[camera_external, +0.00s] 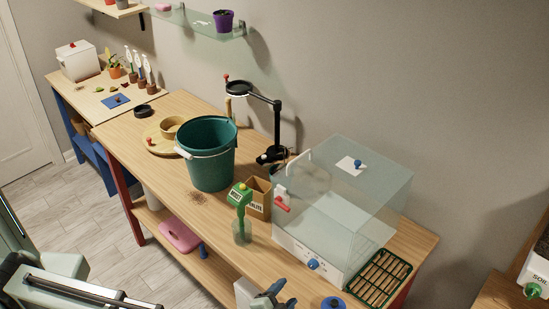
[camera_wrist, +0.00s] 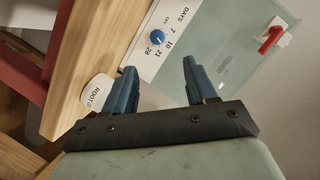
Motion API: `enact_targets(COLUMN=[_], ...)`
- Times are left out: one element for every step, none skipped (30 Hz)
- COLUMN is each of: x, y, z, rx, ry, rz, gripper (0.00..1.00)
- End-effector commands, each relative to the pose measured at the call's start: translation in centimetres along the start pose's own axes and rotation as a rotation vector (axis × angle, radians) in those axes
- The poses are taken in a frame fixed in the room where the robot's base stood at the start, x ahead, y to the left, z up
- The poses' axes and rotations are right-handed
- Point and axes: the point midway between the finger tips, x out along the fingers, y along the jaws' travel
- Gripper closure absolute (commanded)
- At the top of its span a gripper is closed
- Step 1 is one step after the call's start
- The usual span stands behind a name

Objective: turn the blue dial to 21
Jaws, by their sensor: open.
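The blue dial (camera_external: 313,264) is on the white front panel of a clear glass case (camera_external: 345,205). In the wrist view the dial (camera_wrist: 158,37) sits beside printed marks: DAYS, OFF, 7, 21, 28 and one less clear. I cannot tell where its pointer stands. My gripper (camera_external: 283,294) is low in front of the bench, to the left of and below the dial. In the wrist view my gripper (camera_wrist: 160,64) is open and empty, its two blue fingers apart, with the dial beyond the gap between the tips. It does not touch the dial.
A red lever (camera_external: 281,203) is on the case's side. A blue knob (camera_external: 357,164) tops the lid. A green-capped bottle (camera_external: 242,220), a small box (camera_external: 258,197) and a teal bucket (camera_external: 208,160) stand left. A green rack (camera_external: 380,278) lies right. A round white ROOT-labelled container (camera_wrist: 98,92) is near my fingers.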

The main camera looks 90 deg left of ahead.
Motion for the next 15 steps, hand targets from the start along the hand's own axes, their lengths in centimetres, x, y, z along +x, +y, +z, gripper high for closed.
enact_targets(x=[0.0, 0.0, 0.0, 0.0, 0.0, 0.1, 0.2, 0.4, 0.7, 0.9, 1.2, 1.7, 2.1, 2.6, 3.3], y=[0.2, 0.3, 0.4, 0.4, 0.4, 0.4, 0.4, 0.4, 0.4, 0.4, 0.5, 0.5, 0.5, 0.5, 0.5], z=[-0.1, -0.1, -0.2, -0.2, -0.2, -0.2, -0.2, -0.2, -0.3, -0.3, -0.3, -0.3, -0.3, -0.3, -0.3], rx=[-0.038, -0.059, -0.084, -0.099, -0.11, -0.121, -0.127, -0.13, -0.132, -0.132, -0.132, -0.131, -0.131, -0.131, -0.131], ry=[0.002, 0.004, 0.007, 0.008, 0.009, 0.01, 0.009, 0.009, 0.009, 0.008, 0.008, 0.008, 0.008, 0.008, 0.007], rz=[0.01, 0.014, 0.018, 0.018, 0.019, 0.019, 0.019, 0.018, 0.018, 0.017, 0.017, 0.017, 0.017, 0.017, 0.016], gripper=[0.44, 0.44, 0.44, 0.44, 0.44, 0.44, 0.44, 0.44, 0.44, 0.44, 0.44, 0.44, 0.44, 0.44, 0.44])
